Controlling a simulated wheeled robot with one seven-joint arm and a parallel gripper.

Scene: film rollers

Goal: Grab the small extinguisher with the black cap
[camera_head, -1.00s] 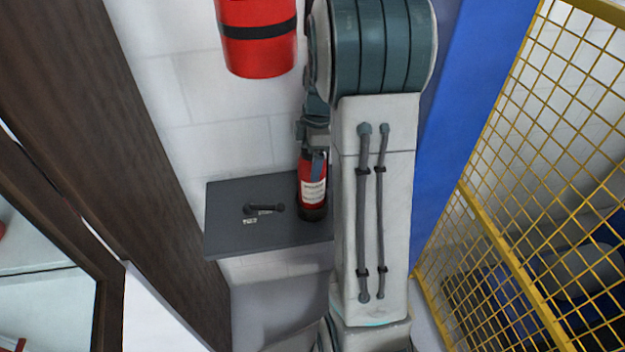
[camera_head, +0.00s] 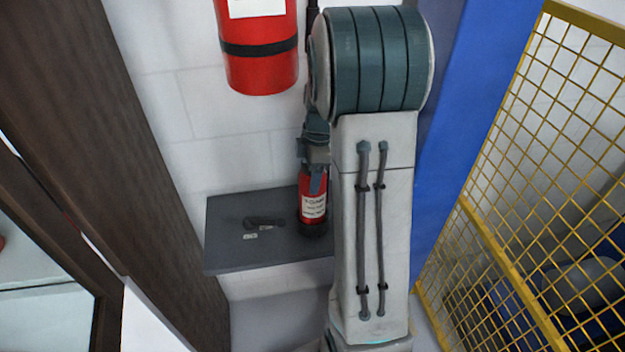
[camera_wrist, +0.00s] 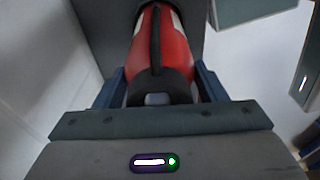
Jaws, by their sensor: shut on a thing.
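The small red extinguisher (camera_head: 313,208) has a white label and a dark base. It stands upright at the right side of a dark grey shelf; I cannot tell whether its base touches the shelf. My gripper (camera_head: 317,180) comes down from above and is shut on its upper part. In the wrist view the red body (camera_wrist: 176,48) and its black cap (camera_wrist: 160,88) lie between the two blue-grey fingers of my gripper (camera_wrist: 160,90). My arm hides the area right of the extinguisher in the head view.
The dark grey shelf (camera_head: 225,240) also holds a small dark handle-like object (camera_head: 263,222). A larger red extinguisher (camera_head: 262,70) hangs on the white wall above. A dark brown frame (camera_head: 110,130) stands left, and a yellow mesh fence (camera_head: 530,140) right.

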